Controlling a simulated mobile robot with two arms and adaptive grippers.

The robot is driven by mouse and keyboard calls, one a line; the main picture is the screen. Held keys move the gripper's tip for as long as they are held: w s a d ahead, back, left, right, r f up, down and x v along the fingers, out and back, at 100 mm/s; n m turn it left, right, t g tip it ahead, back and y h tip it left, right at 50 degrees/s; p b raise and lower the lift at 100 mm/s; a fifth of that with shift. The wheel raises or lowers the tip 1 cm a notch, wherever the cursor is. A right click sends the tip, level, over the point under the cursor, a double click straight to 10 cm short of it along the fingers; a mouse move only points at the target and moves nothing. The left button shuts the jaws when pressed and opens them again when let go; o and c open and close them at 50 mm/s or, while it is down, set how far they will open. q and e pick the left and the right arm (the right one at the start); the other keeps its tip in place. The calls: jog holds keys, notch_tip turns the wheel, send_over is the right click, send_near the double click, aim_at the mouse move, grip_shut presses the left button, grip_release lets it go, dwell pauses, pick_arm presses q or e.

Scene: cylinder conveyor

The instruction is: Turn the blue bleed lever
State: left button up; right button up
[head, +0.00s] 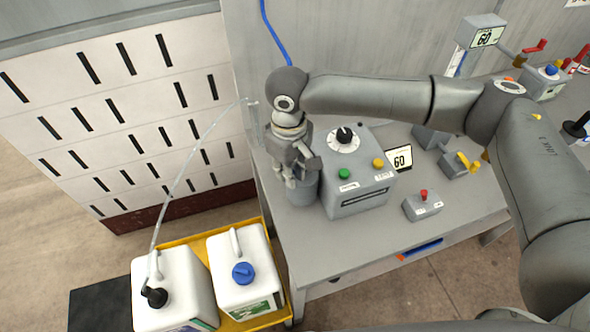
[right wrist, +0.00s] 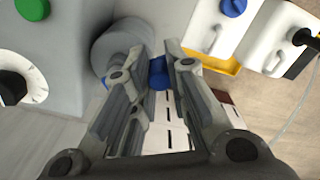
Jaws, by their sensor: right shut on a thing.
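The blue bleed lever (right wrist: 158,73) shows in the right wrist view as a small blue piece between my fingertips, beside a grey cylinder (right wrist: 118,48). My right gripper (right wrist: 160,68) is shut on it, with a finger on each side. In the head view my right gripper (head: 287,180) points down at the table's left end, against the grey cylinder (head: 304,191); there the lever is hidden behind the gripper. How far the lever is turned cannot be told. My left gripper is not in view.
A grey control box (head: 352,205) with a dial and green and yellow buttons stands right of the cylinder. A small box with a red button (head: 422,205) is farther right. White jugs (head: 235,265) stand in a yellow tray (head: 262,320) below the table's left edge. A thin clear hose (head: 185,150) runs nearby.

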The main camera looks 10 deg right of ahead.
jog(key=shift+w+a, duration=0.15)
jog(key=shift+a, duration=0.2)
jog(key=shift+w+a+f, duration=0.15)
jog(key=shift+f, duration=0.05)
jog(key=shift+w, duration=0.1)
jog(key=shift+w+a+p, duration=0.25)
jog(key=shift+w+p, duration=0.1)
jog(key=shift+w, duration=0.05)
